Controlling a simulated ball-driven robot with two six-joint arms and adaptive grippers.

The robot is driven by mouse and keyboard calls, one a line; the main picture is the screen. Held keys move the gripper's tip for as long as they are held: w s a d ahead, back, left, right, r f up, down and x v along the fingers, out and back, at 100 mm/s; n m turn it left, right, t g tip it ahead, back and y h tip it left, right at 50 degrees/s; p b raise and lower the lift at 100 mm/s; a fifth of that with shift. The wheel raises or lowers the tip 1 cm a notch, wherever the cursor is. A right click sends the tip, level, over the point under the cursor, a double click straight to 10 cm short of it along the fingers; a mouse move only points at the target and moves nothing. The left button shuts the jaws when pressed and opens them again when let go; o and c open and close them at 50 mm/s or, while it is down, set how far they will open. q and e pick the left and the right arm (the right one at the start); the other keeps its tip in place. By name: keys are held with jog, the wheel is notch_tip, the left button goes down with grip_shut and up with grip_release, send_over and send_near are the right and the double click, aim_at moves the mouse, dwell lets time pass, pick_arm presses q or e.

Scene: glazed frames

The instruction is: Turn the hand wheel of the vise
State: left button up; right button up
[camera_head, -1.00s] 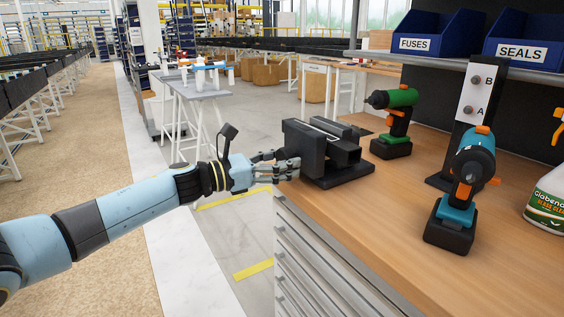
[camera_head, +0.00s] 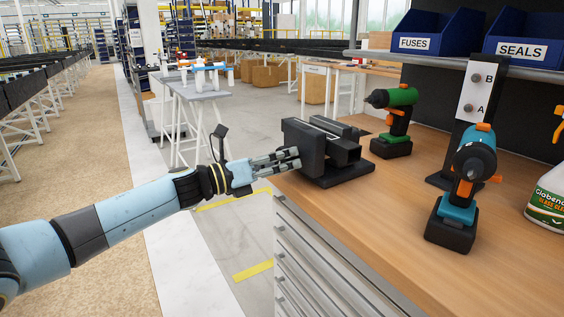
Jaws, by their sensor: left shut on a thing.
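The black vise (camera_head: 322,150) stands at the left edge of the wooden workbench, upright on its base. My left gripper (camera_head: 293,159) comes in from the left at the vise's left side, with its fingers against that end. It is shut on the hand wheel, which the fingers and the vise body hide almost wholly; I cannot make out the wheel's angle. My right gripper is not in view.
A spray bottle (camera_head: 551,200) is at the right edge. Blue bins (camera_head: 432,25) sit on a shelf above. Open floor lies left of the bench.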

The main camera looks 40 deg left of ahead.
pick_arm(q)
jog(key=n, duration=0.3)
jog(key=shift+r, duration=0.1)
jog(key=n+p, duration=0.1)
jog(key=n, duration=0.2)
jog(key=n+p, duration=0.1)
jog(key=n, duration=0.2)
jog(key=n+y+p, duration=0.1)
jog(key=n, duration=0.1)
jog(key=shift+d+r+n+t+p, duration=0.1)
jog(key=shift+r+n+t+p, duration=0.1)
jog(key=shift+n+t+p, duration=0.2)
jog(key=n+p, duration=0.1)
jog(key=n, duration=0.2)
jog(key=n+y+p, duration=0.1)
jog(key=n+p, duration=0.1)
jog(key=n, duration=0.1)
jog(key=shift+r+n+p, duration=0.2)
jog(key=shift+n+p, duration=0.1)
jog(key=shift+n, duration=0.1)
jog(key=n+p, duration=0.3)
jog(key=n, duration=0.3)
jog(key=shift+y, duration=0.3)
